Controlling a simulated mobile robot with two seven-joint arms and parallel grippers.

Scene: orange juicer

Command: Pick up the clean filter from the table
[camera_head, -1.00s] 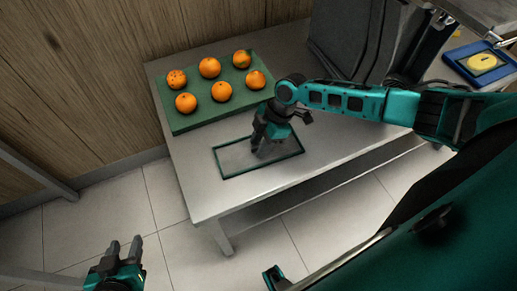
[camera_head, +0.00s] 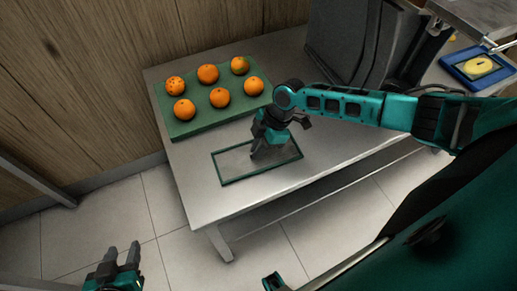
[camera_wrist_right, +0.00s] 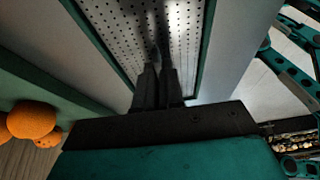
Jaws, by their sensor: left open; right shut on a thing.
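The clean filter (camera_head: 232,163) is a flat rectangular perforated plate with a dark green frame, lying on the grey metal table near its front edge. In the right wrist view, its holed surface (camera_wrist_right: 118,28) spreads beneath the fingers. My right gripper (camera_head: 255,156) points down at the filter's middle. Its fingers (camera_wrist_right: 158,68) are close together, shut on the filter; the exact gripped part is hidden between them. No gap between filter and table can be made out. My left gripper (camera_head: 124,248) is open and empty over the floor at the lower left, away from the table.
A green tray (camera_head: 184,128) with several oranges (camera_head: 208,74) sits behind the filter. A dark grey machine (camera_head: 340,35) stands at the back right. A blue tray with a yellow round thing (camera_head: 479,66) lies at far right. The table's front left corner (camera_head: 205,215) is bare.

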